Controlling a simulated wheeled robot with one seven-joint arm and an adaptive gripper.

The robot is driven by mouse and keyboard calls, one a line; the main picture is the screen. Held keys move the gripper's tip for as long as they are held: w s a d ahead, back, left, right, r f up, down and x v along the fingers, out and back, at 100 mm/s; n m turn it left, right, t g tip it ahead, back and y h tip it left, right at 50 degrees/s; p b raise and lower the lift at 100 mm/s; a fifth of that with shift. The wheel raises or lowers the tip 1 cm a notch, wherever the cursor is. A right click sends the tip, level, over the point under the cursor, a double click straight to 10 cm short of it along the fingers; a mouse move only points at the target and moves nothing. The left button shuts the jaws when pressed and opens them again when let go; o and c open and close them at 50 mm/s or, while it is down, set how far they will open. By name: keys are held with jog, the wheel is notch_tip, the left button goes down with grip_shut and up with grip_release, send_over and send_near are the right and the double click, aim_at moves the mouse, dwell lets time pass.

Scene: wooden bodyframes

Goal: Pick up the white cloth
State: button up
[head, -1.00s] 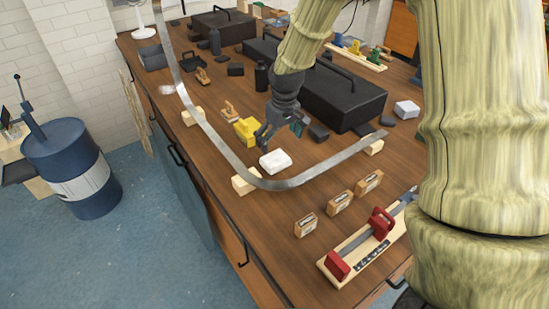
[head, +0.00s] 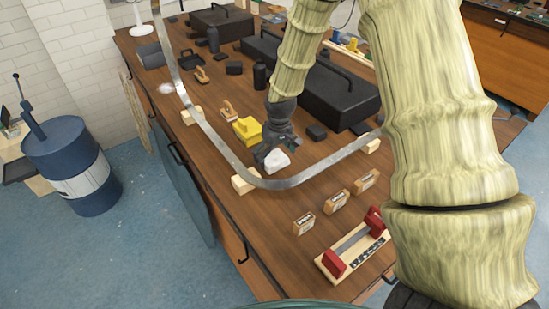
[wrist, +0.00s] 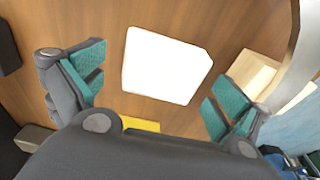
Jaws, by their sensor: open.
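The white cloth (head: 277,160) is a small, folded-looking white block on the brown wooden bench, inside the curve of the metal strip. In the wrist view the white cloth (wrist: 167,65) lies ahead of and between the two fingers. My gripper (head: 268,158) is right over the cloth in the head view and hides part of it. The wrist view shows my gripper (wrist: 157,92) open, its teal finger pads wide apart on either side of the cloth, with nothing between them. I cannot tell the exact height gap.
A bent metal strip (head: 230,158) on wooden blocks curves around the cloth. A yellow object (head: 247,129) is just behind-left. A black toolbox (head: 340,97) stands behind to the right. Small labelled boxes (head: 336,200) and a red-ended wooden rack (head: 352,244) lie nearer the front.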

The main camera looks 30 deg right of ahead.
aim_at(274, 157)
jog(key=shift+w+f, duration=0.15)
jog(key=shift+f, duration=0.6)
jog(key=c, duration=1.1)
jog(key=shift+r, duration=0.15)
jog(key=shift+r+b, duration=1.4)
jog(key=shift+r, duration=3.55)
